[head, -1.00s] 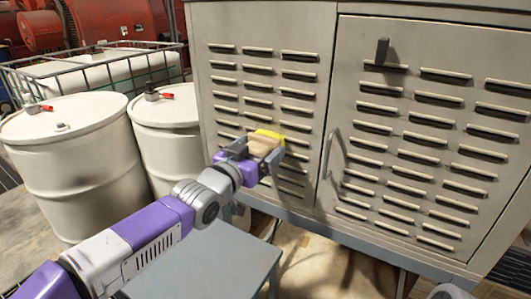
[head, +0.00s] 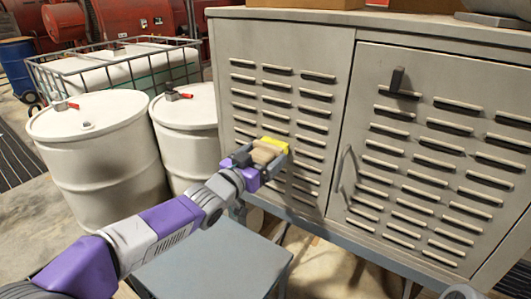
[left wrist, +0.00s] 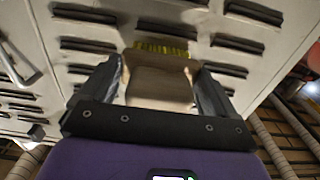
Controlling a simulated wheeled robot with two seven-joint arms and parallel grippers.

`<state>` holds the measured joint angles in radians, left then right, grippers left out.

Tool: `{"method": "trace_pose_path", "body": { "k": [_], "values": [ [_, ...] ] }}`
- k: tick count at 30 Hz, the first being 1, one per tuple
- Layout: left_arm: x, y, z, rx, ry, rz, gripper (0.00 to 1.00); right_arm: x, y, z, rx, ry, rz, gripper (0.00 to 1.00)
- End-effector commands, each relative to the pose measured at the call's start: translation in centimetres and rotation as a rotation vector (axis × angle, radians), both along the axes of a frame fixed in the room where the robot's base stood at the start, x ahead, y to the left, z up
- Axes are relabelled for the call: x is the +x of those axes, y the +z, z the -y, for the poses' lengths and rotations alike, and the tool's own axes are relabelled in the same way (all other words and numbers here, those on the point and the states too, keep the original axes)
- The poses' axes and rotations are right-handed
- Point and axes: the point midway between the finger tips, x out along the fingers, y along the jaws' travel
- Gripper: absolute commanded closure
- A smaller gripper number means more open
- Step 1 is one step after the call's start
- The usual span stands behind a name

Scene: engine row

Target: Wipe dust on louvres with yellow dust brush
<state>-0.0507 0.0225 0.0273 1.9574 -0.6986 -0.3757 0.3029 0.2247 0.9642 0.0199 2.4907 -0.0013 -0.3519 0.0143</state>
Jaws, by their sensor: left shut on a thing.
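My left gripper (head: 268,160) is shut on the tan block of the yellow dust brush (head: 272,145). In the left wrist view the brush block (left wrist: 158,85) sits between the two dark fingers, with its yellow bristles (left wrist: 162,48) facing the panel. The bristles are at or very near the louvres (head: 284,97) of the left cabinet panel, around the middle rows; I cannot tell whether they touch. The right panel has more louvres (head: 442,127). Dust on the slats is too faint to make out. My right gripper is not in view.
A door handle (head: 342,168) and a dark latch (head: 397,79) stick out from the cabinet. White drums (head: 100,160) stand at the left, with a caged tank (head: 125,68) behind. A grey-blue stool or table top (head: 215,260) is below my left arm.

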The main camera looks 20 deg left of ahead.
Motion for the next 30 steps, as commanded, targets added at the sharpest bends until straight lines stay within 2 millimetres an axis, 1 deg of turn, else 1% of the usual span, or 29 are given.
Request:
{"method": "trace_pose_path", "body": {
  "k": [9,12,18,24,30],
  "values": [
    [0.7,0.2,-2.4,0.0,0.005,-0.004,0.34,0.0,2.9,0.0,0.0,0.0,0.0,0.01],
    [0.9,0.1,-3.1,0.0,0.004,-0.004,0.34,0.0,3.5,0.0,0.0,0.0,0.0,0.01],
    [1.1,0.0,-3.6,0.0,0.003,-0.002,0.34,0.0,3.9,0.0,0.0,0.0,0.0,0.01],
    [1.6,0.2,-5.2,0.0,0.004,-0.004,0.34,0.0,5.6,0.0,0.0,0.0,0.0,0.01],
    [2.1,0.1,-6.4,-0.001,0.003,-0.001,0.34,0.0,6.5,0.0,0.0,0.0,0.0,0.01]
  ]
}}
